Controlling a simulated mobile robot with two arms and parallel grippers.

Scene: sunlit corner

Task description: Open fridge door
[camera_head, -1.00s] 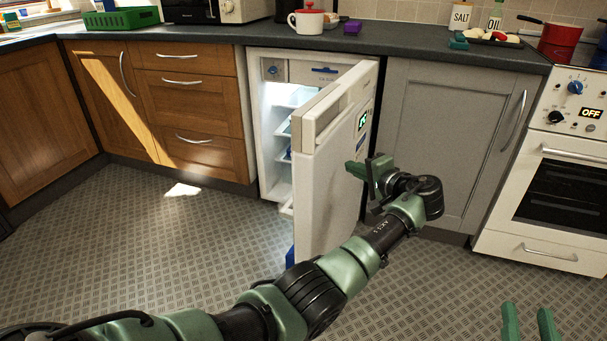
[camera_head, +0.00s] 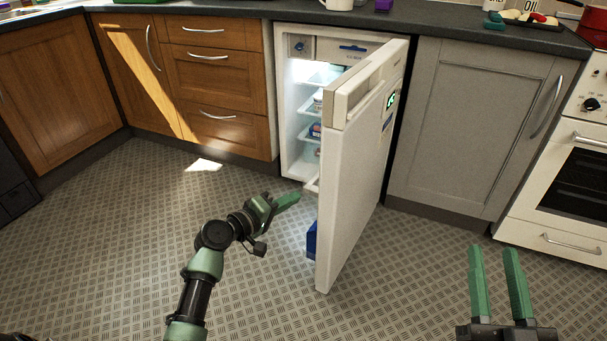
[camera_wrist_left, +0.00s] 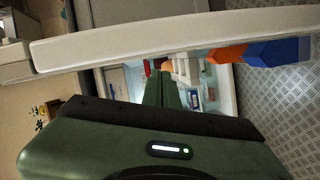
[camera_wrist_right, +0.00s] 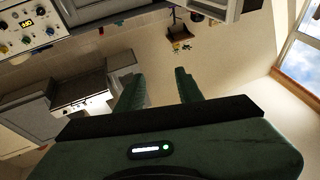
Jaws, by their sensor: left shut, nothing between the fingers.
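The white fridge (camera_head: 297,130) stands under the counter with its door (camera_head: 352,190) swung well open toward me. Its lit shelves (camera_head: 313,105) show, with some items on them. My left gripper (camera_head: 292,199) is shut and empty. In the head view it is left of the door, on its inner side, in front of the fridge opening. In the left wrist view its fingers (camera_wrist_left: 162,90) point at the fridge inside, with the door edge (camera_wrist_left: 150,42) running across. I cannot tell whether it touches the door. My right gripper (camera_head: 495,260) is open and empty at lower right.
A grey cabinet (camera_head: 465,125) and a white oven (camera_head: 565,190) stand right of the fridge. Wooden drawers (camera_head: 222,85) are on the left. A blue item (camera_head: 312,240) shows at the door's lower inner side. The patterned floor (camera_head: 110,250) is clear.

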